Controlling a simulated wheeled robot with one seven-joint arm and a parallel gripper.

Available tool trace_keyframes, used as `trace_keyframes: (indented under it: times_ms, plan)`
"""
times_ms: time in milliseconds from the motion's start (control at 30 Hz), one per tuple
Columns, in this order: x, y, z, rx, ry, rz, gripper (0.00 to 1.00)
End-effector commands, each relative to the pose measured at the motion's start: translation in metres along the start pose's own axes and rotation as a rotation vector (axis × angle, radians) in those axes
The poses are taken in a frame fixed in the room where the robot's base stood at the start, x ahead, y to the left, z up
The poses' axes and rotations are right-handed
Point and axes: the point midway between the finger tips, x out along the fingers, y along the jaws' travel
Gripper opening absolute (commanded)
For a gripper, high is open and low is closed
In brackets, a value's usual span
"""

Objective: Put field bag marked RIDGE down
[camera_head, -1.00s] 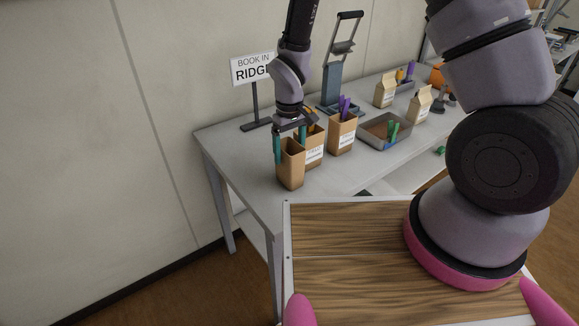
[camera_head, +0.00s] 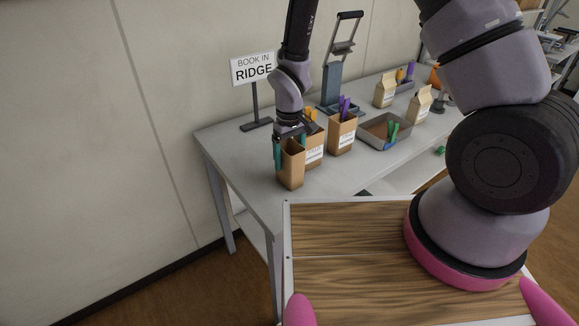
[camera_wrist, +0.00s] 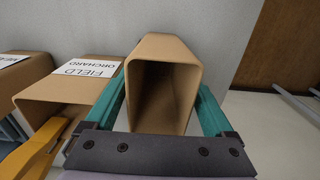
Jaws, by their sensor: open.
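An open, empty brown paper bag (camera_head: 291,170) stands upright near the front left corner of the grey table. My gripper (camera_head: 290,148) is above it, pointing down, its teal fingers apart on either side of the bag's top. In the wrist view the open fingers (camera_wrist: 160,105) flank the bag (camera_wrist: 166,55), with a narrow gap showing at the right finger. No label shows on this bag, so I cannot read its marking. A sign (camera_head: 253,68) reading "BOOK IN RIDGE" stands behind it on the table.
A bag labelled FIELD ORCHARD (camera_wrist: 85,75) with orange-handled contents stands close beside. Another bag (camera_head: 342,135) with purple items, a metal tray (camera_head: 370,138) and a tall grey press-like device (camera_head: 333,80) stand further right. The table (camera_head: 235,150) left of the bag is clear.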

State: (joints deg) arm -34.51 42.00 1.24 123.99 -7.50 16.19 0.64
Motion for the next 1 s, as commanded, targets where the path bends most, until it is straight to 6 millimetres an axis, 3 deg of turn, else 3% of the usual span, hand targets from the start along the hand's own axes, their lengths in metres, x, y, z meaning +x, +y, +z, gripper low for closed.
trace_keyframes:
  times_ms: [167, 333, 400, 733, 1000]
  plan:
    - [0.0, 0.0, 0.0, 0.0, 0.0, 0.0, 0.87]
    - [0.0, 0.0, 0.0, 0.0, 0.0, 0.0, 0.26]
    - [0.0, 0.0, 0.0, 0.0, 0.0, 0.0, 0.11]
    - [-0.007, 0.0, 0.0, 0.001, 0.0, 0.0, 0.11]
    - [-0.046, 0.0, -0.001, 0.0, 0.005, 0.0, 0.11]
